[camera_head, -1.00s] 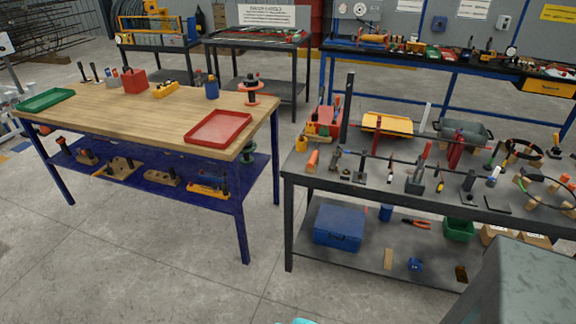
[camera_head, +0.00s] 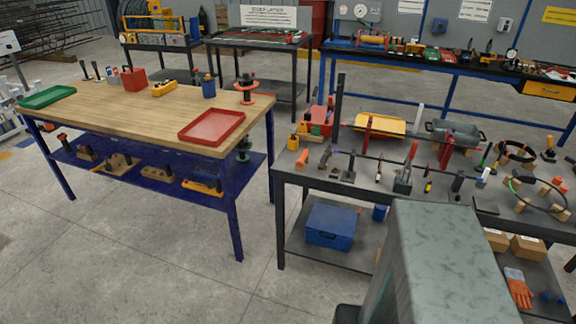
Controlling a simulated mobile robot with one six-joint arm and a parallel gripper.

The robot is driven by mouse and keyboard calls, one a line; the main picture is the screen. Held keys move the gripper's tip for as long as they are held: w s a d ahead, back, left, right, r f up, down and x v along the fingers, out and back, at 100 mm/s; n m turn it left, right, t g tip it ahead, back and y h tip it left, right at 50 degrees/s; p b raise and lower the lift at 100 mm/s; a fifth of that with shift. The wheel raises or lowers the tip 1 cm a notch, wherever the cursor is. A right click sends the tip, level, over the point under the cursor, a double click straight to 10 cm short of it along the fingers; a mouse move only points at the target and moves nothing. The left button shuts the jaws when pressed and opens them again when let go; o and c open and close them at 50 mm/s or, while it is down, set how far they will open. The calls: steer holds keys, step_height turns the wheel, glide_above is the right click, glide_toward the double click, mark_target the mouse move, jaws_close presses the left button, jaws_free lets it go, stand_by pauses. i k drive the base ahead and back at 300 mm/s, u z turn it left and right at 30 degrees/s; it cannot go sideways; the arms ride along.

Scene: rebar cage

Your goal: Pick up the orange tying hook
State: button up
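No tying hook can be made out for certain at this size. A small orange piece (camera_head: 302,158) lies near the left front corner of the dark grey bench (camera_head: 335,183); I cannot tell whether it is the hook. Other small tools with orange or red parts are spread over the same bench, too small to tell apart. My gripper is not in view. A large grey part of my own body fills the lower right and hides part of the bench's front and lower shelf.
A wooden-topped table (camera_head: 130,112) with a red tray (camera_head: 212,127) and a green tray (camera_head: 47,97) stands at left. A blue case (camera_head: 330,224) and orange gloves (camera_head: 518,288) are on the grey bench's lower shelf. Bare floor lies between the tables.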

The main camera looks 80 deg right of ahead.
mark_target(304, 156)
steer(key=u, duration=0.55)
steer(key=k, duration=2.1)
steer(key=z, duration=0.35)
steer(key=i, duration=0.9)
